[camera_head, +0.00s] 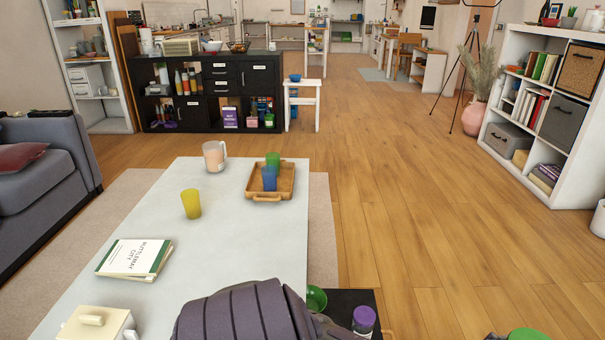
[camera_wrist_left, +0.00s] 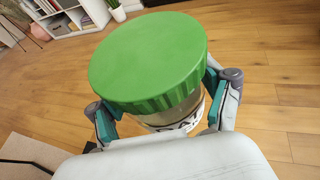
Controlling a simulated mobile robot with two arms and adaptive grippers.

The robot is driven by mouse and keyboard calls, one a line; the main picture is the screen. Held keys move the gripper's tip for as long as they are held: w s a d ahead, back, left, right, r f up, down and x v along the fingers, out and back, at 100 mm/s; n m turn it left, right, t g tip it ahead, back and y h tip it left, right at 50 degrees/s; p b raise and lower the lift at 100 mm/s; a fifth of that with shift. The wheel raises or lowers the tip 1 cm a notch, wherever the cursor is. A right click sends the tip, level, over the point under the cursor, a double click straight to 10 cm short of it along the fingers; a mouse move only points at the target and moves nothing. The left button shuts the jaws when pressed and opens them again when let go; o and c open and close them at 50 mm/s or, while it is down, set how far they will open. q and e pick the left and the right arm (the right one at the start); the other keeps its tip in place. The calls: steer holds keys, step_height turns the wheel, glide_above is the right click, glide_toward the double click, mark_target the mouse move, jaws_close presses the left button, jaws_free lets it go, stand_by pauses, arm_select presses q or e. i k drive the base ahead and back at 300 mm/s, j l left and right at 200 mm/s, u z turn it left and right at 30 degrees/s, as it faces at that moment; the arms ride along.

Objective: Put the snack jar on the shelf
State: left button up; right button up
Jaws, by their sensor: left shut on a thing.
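The snack jar (camera_wrist_left: 150,60) has a wide green ribbed lid and a clear body with a partly visible white label. My left gripper (camera_wrist_left: 160,115) is shut on it, with teal finger pads on both sides below the lid. In the head view a green lid (camera_head: 527,334) shows at the bottom edge, right of centre; the rest of it is cut off. The white cube shelf (camera_head: 585,175) stands at the right, apart from the jar. Its compartments hold books, grey bins and a wicker basket. It also appears in the wrist view (camera_wrist_left: 98,12). My right gripper is not in view.
A pale table (camera_head: 235,235) holds cups, books and a wooden tray (camera_head: 287,182). A green bowl (camera_head: 316,299) and a purple-lidded jar (camera_head: 363,318) are near its right side. A pink vase (camera_head: 474,115) stands left of the shelf.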

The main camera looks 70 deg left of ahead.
mark_target(354, 305)
steer(key=i+l, duration=0.5)
steer(key=i, duration=0.15)
steer(key=i+l+z, duration=0.15)
steer(key=i+l, duration=0.35)
steer(key=i+u, duration=0.9)
steer(key=i+l+u, duration=0.15)
steer(key=u, duration=0.25)
steer(key=i+u, duration=0.3)
steer(key=u, duration=0.2)
steer(key=i+u, duration=0.3)
steer(key=u, duration=0.15)
steer(key=i+l+u, duration=0.2)
steer(key=u, duration=0.3)
steer(key=i+l+u, duration=0.3)
steer(key=u, duration=0.2)
